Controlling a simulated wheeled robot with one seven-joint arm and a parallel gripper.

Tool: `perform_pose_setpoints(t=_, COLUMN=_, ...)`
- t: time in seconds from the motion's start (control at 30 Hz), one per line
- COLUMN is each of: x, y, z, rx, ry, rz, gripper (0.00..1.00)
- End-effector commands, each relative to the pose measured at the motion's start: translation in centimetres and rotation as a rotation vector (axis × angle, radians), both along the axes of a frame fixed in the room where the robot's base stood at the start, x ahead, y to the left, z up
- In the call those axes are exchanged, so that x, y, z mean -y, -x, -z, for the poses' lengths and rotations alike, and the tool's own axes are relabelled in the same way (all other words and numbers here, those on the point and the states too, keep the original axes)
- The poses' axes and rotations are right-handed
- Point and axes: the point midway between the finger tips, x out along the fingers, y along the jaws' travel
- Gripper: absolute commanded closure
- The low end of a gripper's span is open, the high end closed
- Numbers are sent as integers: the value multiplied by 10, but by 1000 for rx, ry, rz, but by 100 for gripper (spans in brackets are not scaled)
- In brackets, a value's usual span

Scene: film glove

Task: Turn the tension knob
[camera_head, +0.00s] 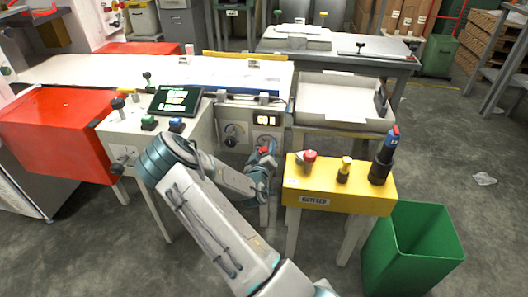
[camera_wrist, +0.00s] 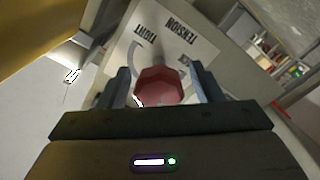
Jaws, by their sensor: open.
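In the wrist view, a dark red faceted knob (camera_wrist: 164,87) stands on a pale panel printed TENSION and TIGHT (camera_wrist: 180,40), with a curved arrow beside it. My gripper (camera_wrist: 163,85) is open, with one finger on each side of the knob. I cannot tell whether either finger touches it. In the head view my gripper (camera_head: 264,165) is at the front of the machine, below the dial panel (camera_head: 266,119), and a bit of red shows by it. My arm and gripper hide most of that area.
A yellow stand (camera_head: 333,203) with a red button and a blue-topped tool (camera_head: 385,157) is just right of my gripper. A green bin (camera_head: 415,245) stands on the floor at the right. A control console with a screen (camera_head: 176,99) is at the left.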

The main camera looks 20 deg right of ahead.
Motion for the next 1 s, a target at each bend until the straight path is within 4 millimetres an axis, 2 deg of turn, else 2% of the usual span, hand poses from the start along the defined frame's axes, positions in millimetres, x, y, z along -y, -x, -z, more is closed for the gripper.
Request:
perform_pose_setpoints(t=0.27, x=1, y=-1, z=0, rx=-1, ry=0, rz=1, gripper=41)
perform_pose_setpoints(t=0.43, x=1, y=-1, z=0, rx=-1, ry=0, rz=1, gripper=85)
perform_pose_setpoints(t=0.77, x=-1, y=-1, z=2, rx=14, ry=-23, rz=-2, gripper=85)
perform_pose_setpoints(t=1.0, x=0, y=-1, z=3, rx=84, ry=-124, rz=-1, gripper=85)
